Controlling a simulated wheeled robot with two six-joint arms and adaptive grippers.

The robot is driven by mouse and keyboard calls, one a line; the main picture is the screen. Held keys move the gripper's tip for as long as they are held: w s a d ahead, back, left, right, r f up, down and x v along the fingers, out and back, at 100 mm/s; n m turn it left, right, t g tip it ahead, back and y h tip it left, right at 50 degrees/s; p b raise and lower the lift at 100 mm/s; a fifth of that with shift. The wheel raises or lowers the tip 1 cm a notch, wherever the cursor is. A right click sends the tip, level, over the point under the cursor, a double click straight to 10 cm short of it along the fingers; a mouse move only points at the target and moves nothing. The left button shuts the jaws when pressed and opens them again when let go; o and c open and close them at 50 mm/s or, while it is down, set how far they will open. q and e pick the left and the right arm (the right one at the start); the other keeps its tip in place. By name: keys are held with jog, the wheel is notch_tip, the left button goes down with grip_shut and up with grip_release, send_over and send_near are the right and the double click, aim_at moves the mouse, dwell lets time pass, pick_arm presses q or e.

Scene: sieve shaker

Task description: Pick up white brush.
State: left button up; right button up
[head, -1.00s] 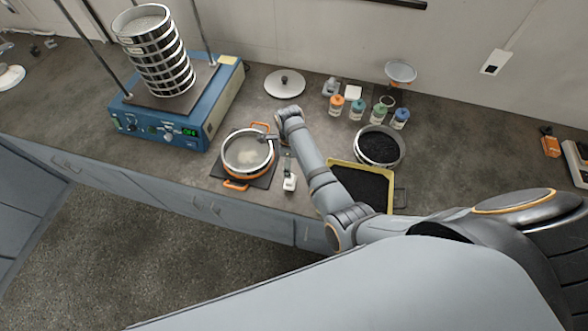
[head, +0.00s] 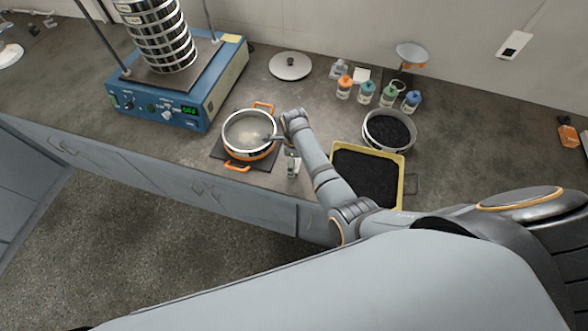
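A small white and grey item, likely the white brush (head: 293,167), lies on the bench just right of the round sieve pan. It is partly hidden by my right arm's wrist and too small to make out fully. My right gripper (head: 272,138) is above the right rim of the sieve pan (head: 240,153), left of and farther back than the brush, apart from it. Its fingers are too small to show whether they are open or shut. My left gripper is not in view.
The sieve pan has orange handles and pale material inside. A blue shaker (head: 200,95) with stacked sieves stands left. A round lid (head: 290,66), several small bottles (head: 366,93), a bowl of dark grains (head: 389,131) and a yellow-rimmed tray (head: 402,170) stand behind and right.

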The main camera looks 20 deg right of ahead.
jog(key=shift+f, duration=0.2)
jog(key=c, duration=1.3)
